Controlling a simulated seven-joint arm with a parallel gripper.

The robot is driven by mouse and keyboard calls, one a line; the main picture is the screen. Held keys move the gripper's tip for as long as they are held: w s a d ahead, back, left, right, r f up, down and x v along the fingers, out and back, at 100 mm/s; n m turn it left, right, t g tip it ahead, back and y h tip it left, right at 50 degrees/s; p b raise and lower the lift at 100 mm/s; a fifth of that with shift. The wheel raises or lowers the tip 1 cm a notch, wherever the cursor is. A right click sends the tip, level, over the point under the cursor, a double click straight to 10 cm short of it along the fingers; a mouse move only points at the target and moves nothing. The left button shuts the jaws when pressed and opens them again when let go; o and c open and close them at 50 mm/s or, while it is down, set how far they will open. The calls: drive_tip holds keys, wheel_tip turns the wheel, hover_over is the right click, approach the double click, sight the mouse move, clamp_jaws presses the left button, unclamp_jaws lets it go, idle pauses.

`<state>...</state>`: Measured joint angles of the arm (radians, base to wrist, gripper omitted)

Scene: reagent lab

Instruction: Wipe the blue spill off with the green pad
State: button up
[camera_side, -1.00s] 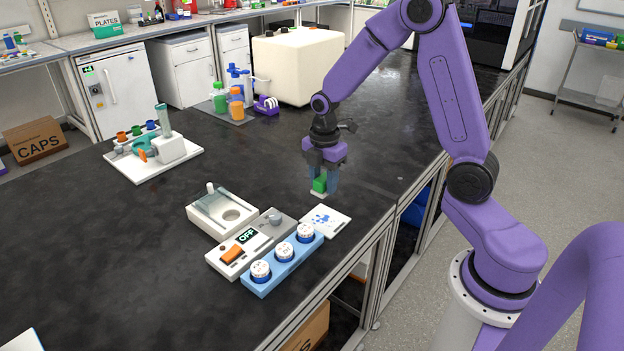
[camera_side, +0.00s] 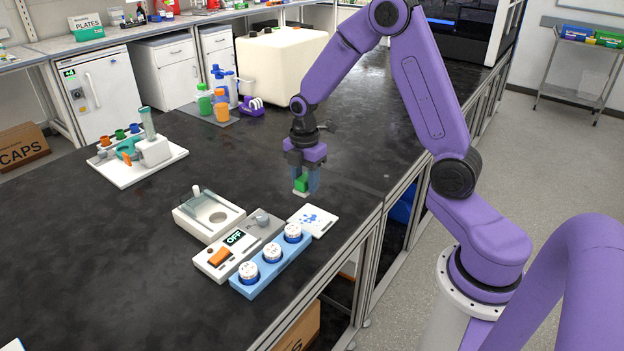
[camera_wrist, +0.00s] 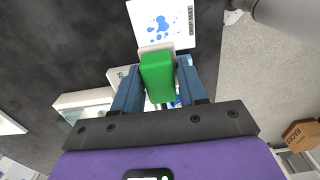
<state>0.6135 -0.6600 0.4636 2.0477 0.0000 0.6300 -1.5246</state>
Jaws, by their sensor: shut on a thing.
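The green pad (camera_side: 301,185) has a pale underside and is held between the two bluish fingers of my gripper (camera_side: 306,183). My gripper is shut on it, just behind the white card in the side view. The green pad (camera_wrist: 158,78) also shows between the fingers in the wrist view. The blue spill (camera_side: 317,218) is a group of splashes and dots on a white card (camera_side: 328,228) lying on the dark bench. In the wrist view the blue spill (camera_wrist: 160,27) lies just beyond the pad, uncovered. I cannot tell whether the pad touches the bench.
A white and grey device (camera_side: 216,257) with an OFF display stands left of the card. A blue rack (camera_side: 262,275) with white-capped jars is in front of it, near the card. A white tray (camera_side: 187,226) is farther left. The bench edge runs close right of the card.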

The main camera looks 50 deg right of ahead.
sight(301, 212)
drive_tip(key=shift+w+d+f, duration=0.25)
drive_tip(key=shift+w+f, duration=0.3)
drive_tip(key=shift+f, duration=1.2)
drive_tip(key=shift+w+d+f, duration=0.2)
drive_tip(key=shift+w+f, duration=0.3)
drive_tip(key=shift+f, duration=1.25)
drive_tip(key=shift+w+d+f, duration=0.25)
drive_tip(key=shift+w+f, duration=0.3)
drive_tip(key=shift+f, duration=1.2)
drive_tip(key=shift+s, duration=3.65)
drive_tip(key=shift+c, duration=0.4)
drive_tip(key=shift+w, duration=3.8)
drive_tip(key=shift+s+d, duration=0.1)
drive_tip(key=shift+d, duration=0.35)
drive_tip(key=shift+s, duration=3.75)
drive_tip(key=shift+w, duration=3.75)
drive_tip(key=shift+r, duration=0.2)
wheel_tip(301, 212, up, 8)
drive_tip(key=shift+f, duration=0.15)
